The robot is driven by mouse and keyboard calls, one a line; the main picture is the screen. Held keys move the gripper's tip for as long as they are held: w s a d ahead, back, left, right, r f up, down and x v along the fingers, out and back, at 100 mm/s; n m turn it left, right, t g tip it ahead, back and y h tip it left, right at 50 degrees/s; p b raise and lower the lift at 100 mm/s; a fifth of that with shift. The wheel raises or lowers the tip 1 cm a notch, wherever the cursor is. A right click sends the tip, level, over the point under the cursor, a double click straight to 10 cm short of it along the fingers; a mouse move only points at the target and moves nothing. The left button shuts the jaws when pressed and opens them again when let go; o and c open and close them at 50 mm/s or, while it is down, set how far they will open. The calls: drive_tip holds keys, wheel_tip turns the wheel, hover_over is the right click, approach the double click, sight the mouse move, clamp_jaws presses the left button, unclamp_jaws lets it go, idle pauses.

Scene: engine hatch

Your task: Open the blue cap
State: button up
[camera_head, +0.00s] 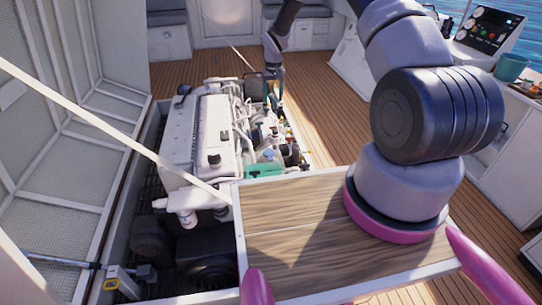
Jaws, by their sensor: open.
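A small light-blue cap (269,153) shows among the parts on the right side of the white engine (190,125). It sits just above a green part (264,171) and appears closed, though it is too small to be sure. My gripper (273,76) is at the end of my arm, beyond the cap and higher in the picture, near the far right end of the engine. It is open and seems to hold nothing. Its fingertips are small and partly lost against the engine parts behind.
The raised hatch panel (55,150) stands at the left, with a pale strut crossing in front of the engine. A wooden hatch board (290,235) lies near me. A console (490,30) and a teal mug (510,68) are at the right. Open deck (330,95) lies right of the engine.

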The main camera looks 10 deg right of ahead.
drive_tip(key=g, duration=0.1)
approach(271, 159)
wheel_tip(271, 159, down, 8)
drive_tip(key=shift+w+r, duration=0.1)
drive_tip(key=shift+r, duration=0.05)
clamp_jaws()
idle(1.3)
